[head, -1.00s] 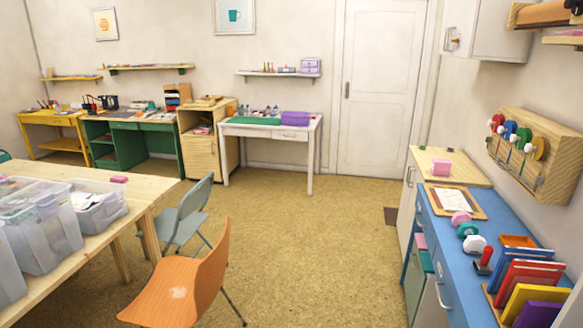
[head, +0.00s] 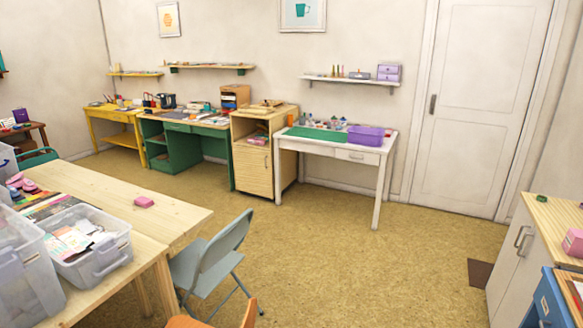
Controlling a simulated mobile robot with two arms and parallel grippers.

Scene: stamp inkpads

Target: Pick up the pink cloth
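I cannot pick out a pink cloth for certain. A small pink block-like item (head: 144,202) lies on the wooden table (head: 178,212) at the left, near its far edge; it is too small to tell whether it is folded cloth. Another pink item (head: 573,243) sits on the wooden cabinet top at the right edge, partly cut off. Neither of my grippers shows in the head view.
Clear plastic bins (head: 88,240) stand on the left table. A grey-blue folding chair (head: 215,252) stands beside it. A white desk with a purple bin (head: 366,135) stands by the back wall. The middle floor (head: 350,260) is clear.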

